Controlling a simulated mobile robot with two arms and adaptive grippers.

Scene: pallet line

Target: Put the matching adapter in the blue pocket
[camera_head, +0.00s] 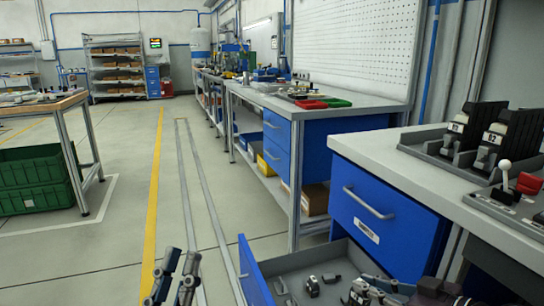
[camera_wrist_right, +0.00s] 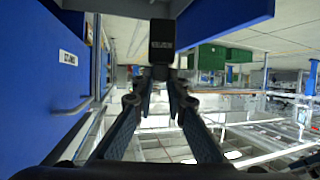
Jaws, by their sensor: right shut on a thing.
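My right gripper (camera_wrist_right: 160,88) is shut on a black block-shaped part (camera_wrist_right: 162,42) with small pale lettering, which sticks out beyond the fingertips. In the head view this gripper is at the bottom right edge, partly cut off, over the open blue drawer (camera_head: 255,284). The drawer holds several small dark parts, among them a ring-like piece (camera_head: 313,287). My left gripper (camera_head: 174,274) is at the bottom left, with its fingers apart and nothing between them. I cannot make out a blue pocket; a grey fixture (camera_head: 485,205) lies on the right bench.
Two black labelled devices (camera_head: 456,128) stand on the grey-topped bench (camera_head: 375,152), near a white-knobbed lever (camera_head: 505,165) and a red part (camera_head: 528,183). A closed blue drawer (camera_head: 385,222) is above the open one. Floor is clear left of it; green crates (camera_head: 35,180) stand at far left.

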